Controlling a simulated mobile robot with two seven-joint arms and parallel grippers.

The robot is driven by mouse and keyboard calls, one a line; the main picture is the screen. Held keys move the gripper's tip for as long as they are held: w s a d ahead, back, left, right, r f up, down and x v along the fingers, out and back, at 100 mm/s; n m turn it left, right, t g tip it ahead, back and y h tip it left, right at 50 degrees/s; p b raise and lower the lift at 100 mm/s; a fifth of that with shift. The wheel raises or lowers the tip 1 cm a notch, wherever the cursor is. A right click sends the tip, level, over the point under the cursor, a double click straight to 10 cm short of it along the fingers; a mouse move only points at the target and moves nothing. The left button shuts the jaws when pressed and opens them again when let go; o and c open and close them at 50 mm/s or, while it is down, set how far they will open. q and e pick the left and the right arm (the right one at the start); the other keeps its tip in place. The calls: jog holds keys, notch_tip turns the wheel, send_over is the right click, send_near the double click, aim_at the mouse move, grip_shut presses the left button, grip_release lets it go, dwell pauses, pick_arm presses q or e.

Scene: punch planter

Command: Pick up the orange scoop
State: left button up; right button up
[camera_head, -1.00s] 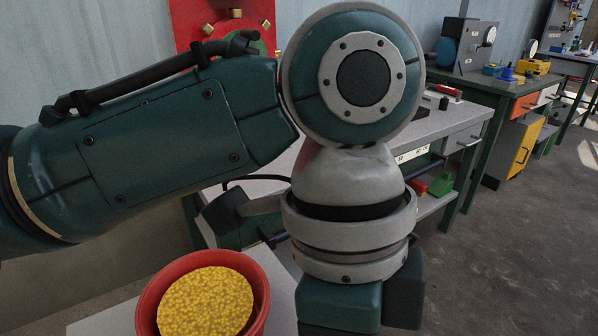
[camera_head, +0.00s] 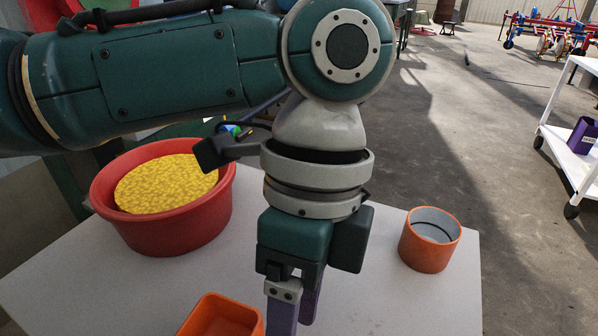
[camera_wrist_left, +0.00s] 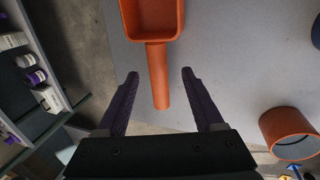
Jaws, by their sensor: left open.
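The orange scoop lies on the pale table, cut off by the bottom edge in the head view (camera_head: 222,318). In the left wrist view its square bowl (camera_wrist_left: 155,18) is at the top and its handle (camera_wrist_left: 159,80) points down toward my gripper. My left gripper is open, with its purple fingers pointing down in the head view (camera_head: 296,308). In the left wrist view its fingertips (camera_wrist_left: 160,74) stand on either side of the handle, with gaps on both sides. I cannot tell whether they are at the handle's height. My right gripper is not in view.
A red tub (camera_head: 170,235) of yellow granules (camera_head: 168,184) stands at the table's back left. An orange cylindrical cup (camera_head: 428,247) stands at the right, also in the wrist view (camera_wrist_left: 288,133). A white cart (camera_head: 565,155) with a purple container (camera_head: 583,136) stands beyond. The tabletop between scoop and cup looks clear.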

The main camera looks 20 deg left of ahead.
pick_arm(q)
jog(key=x, duration=0.1)
jog(key=b+x, duration=0.1)
jog(key=x, duration=0.1)
jog(key=b+x, duration=0.1)
jog(key=x, duration=0.1)
jog(key=shift+s+d+f, duration=0.1)
jog(key=shift+s+d, duration=0.05)
jog(key=shift+d, duration=0.1)
grip_shut()
dwell(0.4)
